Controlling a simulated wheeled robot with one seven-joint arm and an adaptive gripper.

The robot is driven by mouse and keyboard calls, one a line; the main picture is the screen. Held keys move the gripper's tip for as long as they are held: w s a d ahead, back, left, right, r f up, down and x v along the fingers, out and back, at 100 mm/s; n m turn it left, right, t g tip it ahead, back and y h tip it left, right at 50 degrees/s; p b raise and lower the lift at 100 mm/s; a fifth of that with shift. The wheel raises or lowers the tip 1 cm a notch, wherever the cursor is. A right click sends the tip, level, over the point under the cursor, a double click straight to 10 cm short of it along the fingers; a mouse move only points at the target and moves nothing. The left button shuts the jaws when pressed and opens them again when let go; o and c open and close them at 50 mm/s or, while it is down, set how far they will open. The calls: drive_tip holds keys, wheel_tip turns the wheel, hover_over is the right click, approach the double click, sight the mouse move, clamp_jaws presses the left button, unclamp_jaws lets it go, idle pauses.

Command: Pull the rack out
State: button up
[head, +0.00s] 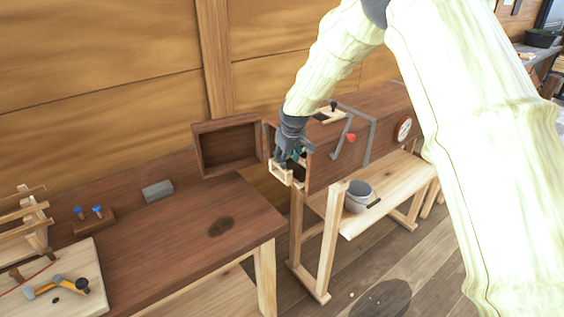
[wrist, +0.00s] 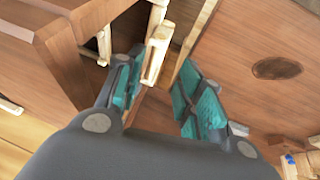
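A long dark-brown wooden box stands on pale legs, and the brown box (head: 340,150) has its left end open. A pale wooden rack (head: 279,173) shows at that end, its front part sticking out. My gripper (head: 292,160) is at the open end, right at the rack's front. In the wrist view the teal-padded fingers of my gripper (wrist: 163,72) are apart, with a pale bar of the rack (wrist: 157,52) between them. A gap shows beside the right finger. Contact with the left finger is unclear. The rack's inner part is hidden in the box.
The hollow dark door (head: 228,147) hangs open left of the box end. A brown workbench (head: 170,245) stands at front left, with a grey block (head: 158,190) on it. A grey bucket (head: 358,197) stands on the pale shelf below the box.

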drive_tip(key=shift+w+a+f+p, duration=0.25)
drive_tip(key=shift+w+f+p, duration=0.55)
drive_tip(key=shift+f, duration=0.4)
drive_tip(key=shift+w+a+f+p, duration=0.25)
drive_tip(key=shift+w+f+p, duration=0.3)
drive_tip(key=shift+w+f, duration=0.6)
drive_tip(key=shift+w+a+f+p, duration=0.25)
drive_tip(key=shift+w+f+p, duration=0.5)
drive_tip(key=shift+f, duration=0.5)
clamp_jaws()
